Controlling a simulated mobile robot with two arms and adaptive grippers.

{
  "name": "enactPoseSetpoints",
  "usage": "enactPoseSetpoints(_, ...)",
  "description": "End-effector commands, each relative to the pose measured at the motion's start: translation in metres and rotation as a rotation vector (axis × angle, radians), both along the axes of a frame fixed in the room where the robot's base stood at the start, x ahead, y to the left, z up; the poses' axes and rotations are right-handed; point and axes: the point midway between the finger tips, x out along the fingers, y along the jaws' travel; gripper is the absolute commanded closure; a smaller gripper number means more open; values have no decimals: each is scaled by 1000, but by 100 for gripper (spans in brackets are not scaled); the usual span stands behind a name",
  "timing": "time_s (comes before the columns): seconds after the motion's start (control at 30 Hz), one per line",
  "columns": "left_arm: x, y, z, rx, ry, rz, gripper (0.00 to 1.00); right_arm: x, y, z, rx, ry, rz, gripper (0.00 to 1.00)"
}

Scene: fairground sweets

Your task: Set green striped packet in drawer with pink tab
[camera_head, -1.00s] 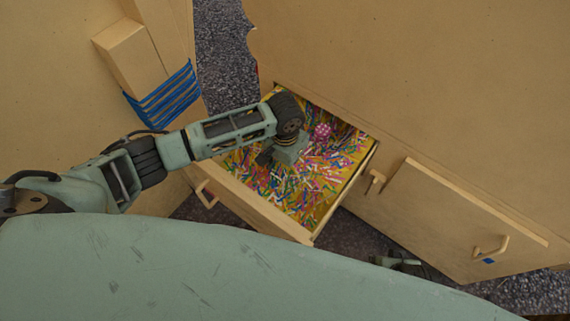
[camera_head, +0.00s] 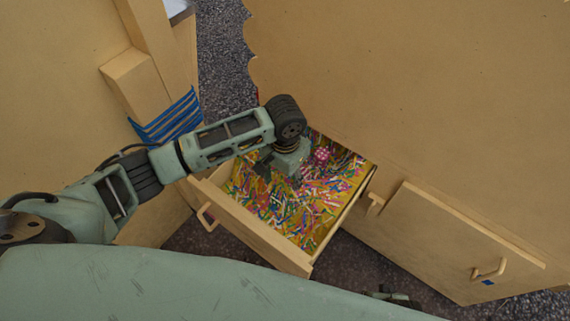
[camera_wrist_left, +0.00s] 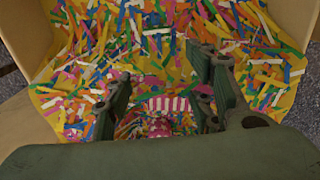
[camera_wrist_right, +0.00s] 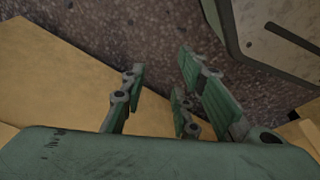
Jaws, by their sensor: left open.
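My left gripper (camera_head: 266,169) is open and points down into an open drawer (camera_head: 262,236) filled with coloured paper shreds. In the left wrist view its fingers (camera_wrist_left: 165,75) stand apart, with a pink-and-white striped thing (camera_wrist_left: 168,103) between or below them; contact cannot be told. A pink dotted thing (camera_head: 321,155) lies in the drawer beside the gripper. I cannot make out a green striped packet or a pink tab in any view. My right gripper (camera_wrist_right: 158,85) is open and empty above the dark floor.
A closed drawer front (camera_head: 445,235) with a handle and a blue tab (camera_head: 487,283) is at the right. A wooden post wrapped in blue cord (camera_head: 168,118) stands at the left. Speckled dark floor (camera_head: 225,65) shows between the wooden panels.

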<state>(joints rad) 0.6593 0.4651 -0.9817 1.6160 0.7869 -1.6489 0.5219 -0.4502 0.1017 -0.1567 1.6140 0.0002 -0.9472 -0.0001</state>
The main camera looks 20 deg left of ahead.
Motion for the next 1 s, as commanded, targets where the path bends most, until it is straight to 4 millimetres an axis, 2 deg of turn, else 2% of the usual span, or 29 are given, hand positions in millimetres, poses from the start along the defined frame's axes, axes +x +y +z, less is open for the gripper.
enactPoseSetpoints(0.03,1,0,13,-1,-4,-1,51,-4,0,-5,-1,7,1,72)
enactPoseSetpoints(0.1,1,0,23,-1,-3,-1,51,-9,-1,-14,-1,11,2,72)
enactPoseSetpoints(0.33,0,0,45,0,-1,1,51,-21,-2,-32,-2,21,4,72)
enactPoseSetpoints(1.0,0,0,48,0,0,0,51,-21,-3,-35,-3,19,5,72)
